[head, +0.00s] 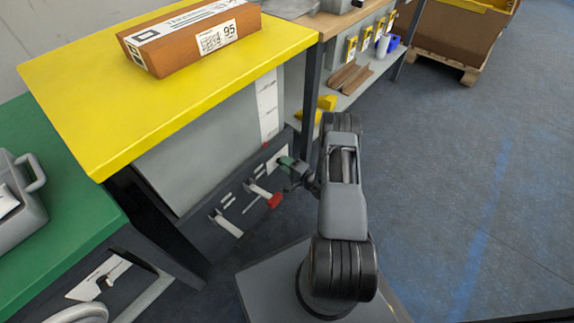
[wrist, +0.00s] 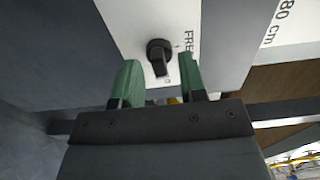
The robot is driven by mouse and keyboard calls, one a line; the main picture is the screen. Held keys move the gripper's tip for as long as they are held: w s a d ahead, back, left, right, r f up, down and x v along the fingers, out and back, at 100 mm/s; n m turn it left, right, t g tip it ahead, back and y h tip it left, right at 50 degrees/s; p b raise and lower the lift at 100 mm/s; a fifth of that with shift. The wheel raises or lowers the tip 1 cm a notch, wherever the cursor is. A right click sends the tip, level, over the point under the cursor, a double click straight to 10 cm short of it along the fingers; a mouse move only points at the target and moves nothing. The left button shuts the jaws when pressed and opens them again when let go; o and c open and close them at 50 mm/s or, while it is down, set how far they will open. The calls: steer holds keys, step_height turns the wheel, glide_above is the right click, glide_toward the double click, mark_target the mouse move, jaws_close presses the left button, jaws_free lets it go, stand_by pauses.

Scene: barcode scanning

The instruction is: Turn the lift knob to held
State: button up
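The lift knob (wrist: 159,54) is black and sits on a white plate (wrist: 125,25) in the wrist view. Its raised grip points downward in the picture. The letters "FRE" show to its right; the rest of that word is hidden behind a finger, and no "held" mark is readable. My gripper (wrist: 157,76) is open, with its green fingers on the left and right of the knob's lower part. Gaps show between fingers and knob. In the head view my gripper (head: 286,163) is at the panel under the yellow table, and the knob is hidden there.
The dark panel (head: 205,222) also carries a red-ended lever (head: 273,200) and a white-handled lever (head: 228,224), left of my gripper. The yellow tabletop (head: 95,95) with a brown box (head: 190,40) overhangs it. A table leg (head: 311,95) stands close by. Floor at right is clear.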

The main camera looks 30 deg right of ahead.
steer(key=shift+s, duration=0.15)
steer(key=p+v, duration=0.3)
steer(key=v, duration=1)
steer(key=shift+s+d+p, duration=0.2)
steer(key=shift+s+p, duration=0.05)
steer(key=shift+p, duration=0.05)
